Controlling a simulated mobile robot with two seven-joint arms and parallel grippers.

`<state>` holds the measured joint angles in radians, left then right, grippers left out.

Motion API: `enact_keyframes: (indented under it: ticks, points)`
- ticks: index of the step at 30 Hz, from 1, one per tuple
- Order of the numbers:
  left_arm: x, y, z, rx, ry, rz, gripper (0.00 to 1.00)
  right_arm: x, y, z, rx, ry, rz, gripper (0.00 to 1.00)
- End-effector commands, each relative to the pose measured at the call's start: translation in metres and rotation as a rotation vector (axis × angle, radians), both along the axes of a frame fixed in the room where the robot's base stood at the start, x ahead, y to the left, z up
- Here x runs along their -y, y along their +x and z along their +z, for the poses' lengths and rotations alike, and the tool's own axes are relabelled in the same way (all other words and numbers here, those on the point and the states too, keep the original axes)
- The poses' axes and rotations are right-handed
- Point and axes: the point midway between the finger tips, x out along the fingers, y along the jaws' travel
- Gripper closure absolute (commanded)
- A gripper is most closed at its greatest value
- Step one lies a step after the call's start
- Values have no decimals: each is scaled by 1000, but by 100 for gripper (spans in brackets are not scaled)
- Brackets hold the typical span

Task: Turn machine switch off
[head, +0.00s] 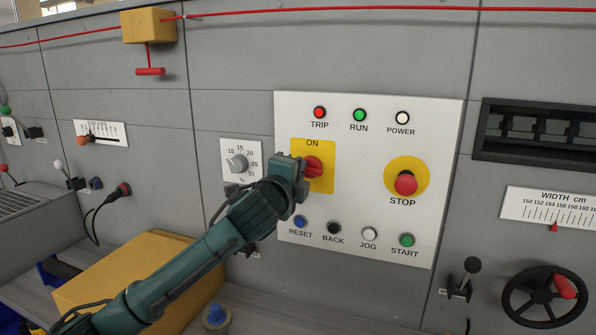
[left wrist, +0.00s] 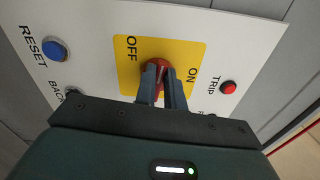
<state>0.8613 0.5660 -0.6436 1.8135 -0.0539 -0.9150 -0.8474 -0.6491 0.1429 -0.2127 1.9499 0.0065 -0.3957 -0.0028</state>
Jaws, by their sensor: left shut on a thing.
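The machine switch is a red rotary knob (head: 314,167) on a yellow plate (head: 326,148) marked ON at its top, on the white control panel. In the left wrist view the red knob (left wrist: 155,65) sits on the yellow plate (left wrist: 183,50), with OFF and ON printed at its edges. My left gripper (head: 302,168) reaches the knob from the left. Its two fingers (left wrist: 162,82) are shut on the knob, one on each side. The arm hides the lower left of the plate in the head view. My right gripper is in neither view.
A red STOP button (head: 405,184) stands right of the switch. RESET (head: 300,222), BACK, JOG and START (head: 407,240) buttons line up below. A numbered grey dial (head: 238,163) is left of the switch. A yellow box (head: 120,272) lies below my arm.

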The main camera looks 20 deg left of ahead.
Motion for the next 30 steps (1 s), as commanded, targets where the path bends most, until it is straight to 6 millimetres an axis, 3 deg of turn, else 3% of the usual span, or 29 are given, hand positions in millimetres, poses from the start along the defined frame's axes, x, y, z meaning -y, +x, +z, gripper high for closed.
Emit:
enact_keyframes:
  ticks: [10,26,27,30]
  points:
    - [0,0,-3,-6,-132,0,100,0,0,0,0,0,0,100]
    - [0,0,-3,-7,-154,-1,100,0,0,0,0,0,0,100]
    - [0,0,-3,-7,-154,-1,87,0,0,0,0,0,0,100]
    - [0,0,-3,-7,-153,-1,78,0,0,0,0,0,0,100]
